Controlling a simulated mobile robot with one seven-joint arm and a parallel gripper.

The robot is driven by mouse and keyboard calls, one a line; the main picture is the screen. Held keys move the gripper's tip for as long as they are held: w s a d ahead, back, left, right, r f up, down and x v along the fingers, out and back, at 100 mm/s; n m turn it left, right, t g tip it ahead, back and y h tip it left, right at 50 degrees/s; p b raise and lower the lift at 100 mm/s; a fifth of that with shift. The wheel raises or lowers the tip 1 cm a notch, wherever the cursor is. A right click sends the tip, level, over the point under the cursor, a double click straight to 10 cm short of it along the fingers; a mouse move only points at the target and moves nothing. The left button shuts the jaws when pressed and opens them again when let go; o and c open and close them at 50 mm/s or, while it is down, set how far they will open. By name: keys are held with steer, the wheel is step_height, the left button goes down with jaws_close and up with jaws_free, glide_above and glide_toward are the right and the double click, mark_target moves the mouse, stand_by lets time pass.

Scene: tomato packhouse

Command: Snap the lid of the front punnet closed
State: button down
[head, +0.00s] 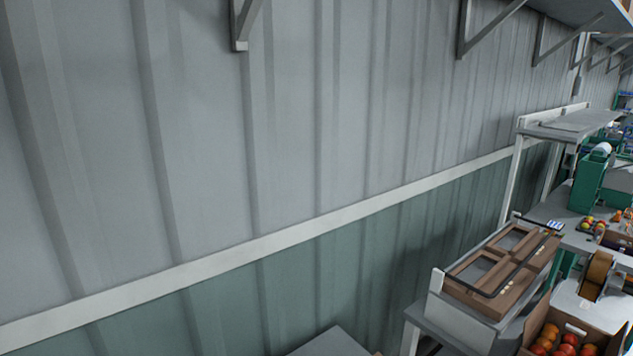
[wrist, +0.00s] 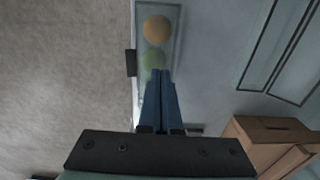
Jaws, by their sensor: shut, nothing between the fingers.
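My gripper (wrist: 161,74) shows in the wrist view with its two blue fingers together and nothing between them. It is over or near a pale panel with an orange disc (wrist: 157,28) and a green disc (wrist: 152,60); the fingertips overlap the green disc's lower edge in the picture. I cannot tell if they touch it. I cannot make out the front punnet or its lid for certain in either view. My gripper is not in the head view.
In the head view, brown window-topped packs (head: 477,297) lie in a pale holder, and a box of tomatoes (head: 566,342) stands at the lower right. A green machine (head: 588,185) is behind. A ribbed wall (head: 300,120) fills the left. The wrist view shows a cardboard box (wrist: 262,140).

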steer(key=shift+f+b, duration=0.85)
steer(key=shift+f, duration=0.4)
stand_by(0.7)
steer(key=shift+r, duration=0.1)
step_height(320, 180, up, 7)
steer(key=p, duration=0.7)
steer(key=shift+p, duration=0.3)
